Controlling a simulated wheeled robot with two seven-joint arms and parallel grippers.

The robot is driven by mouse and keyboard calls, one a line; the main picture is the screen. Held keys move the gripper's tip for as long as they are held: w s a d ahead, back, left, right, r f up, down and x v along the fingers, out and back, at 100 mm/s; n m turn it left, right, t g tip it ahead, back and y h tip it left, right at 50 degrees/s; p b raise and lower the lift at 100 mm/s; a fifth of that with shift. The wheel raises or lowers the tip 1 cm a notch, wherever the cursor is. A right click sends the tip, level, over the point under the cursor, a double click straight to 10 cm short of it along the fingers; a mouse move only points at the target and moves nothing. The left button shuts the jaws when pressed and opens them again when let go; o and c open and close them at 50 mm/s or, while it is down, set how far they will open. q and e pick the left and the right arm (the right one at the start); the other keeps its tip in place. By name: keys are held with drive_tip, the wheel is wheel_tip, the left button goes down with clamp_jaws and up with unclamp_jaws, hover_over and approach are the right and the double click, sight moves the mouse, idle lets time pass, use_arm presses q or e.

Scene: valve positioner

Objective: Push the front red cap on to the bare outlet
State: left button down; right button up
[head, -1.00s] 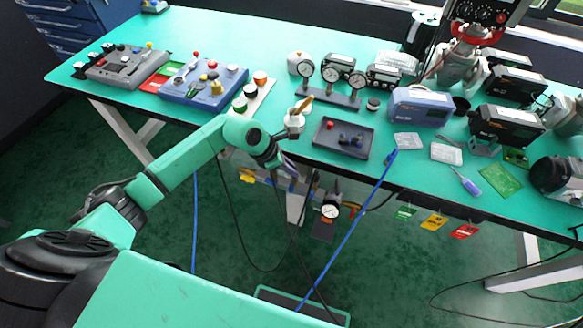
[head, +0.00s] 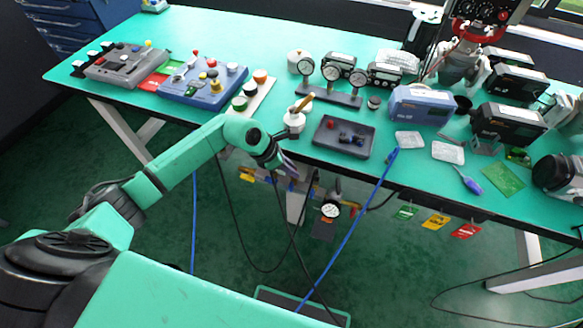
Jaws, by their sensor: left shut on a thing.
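My left gripper (head: 290,168) is at the table's front edge, beside the row of fittings hanging under it. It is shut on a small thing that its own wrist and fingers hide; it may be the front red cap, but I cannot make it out. One small red cap (head: 331,125) lies in the dark tray (head: 322,144) on the table, beside small dark parts. The fittings (head: 247,174) under the edge carry a round gauge (head: 330,210). The bare outlet cannot be picked out; the gripper may cover it. My right gripper is not in view.
The green table (head: 290,30) holds a gauge stand (head: 328,95), a blue control box (head: 203,84) and several grey instruments at the right. A blue hose (head: 350,230) and dark cables hang before the table. Coloured tags (head: 435,221) hang from its edge.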

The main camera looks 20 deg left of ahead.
use_arm(q)
drive_tip(key=shift+f, duration=0.25)
drive_tip(key=c, duration=0.8)
unclamp_jaws()
drive_tip(key=shift+o, duration=0.2)
drive_tip(key=shift+r, duration=0.1)
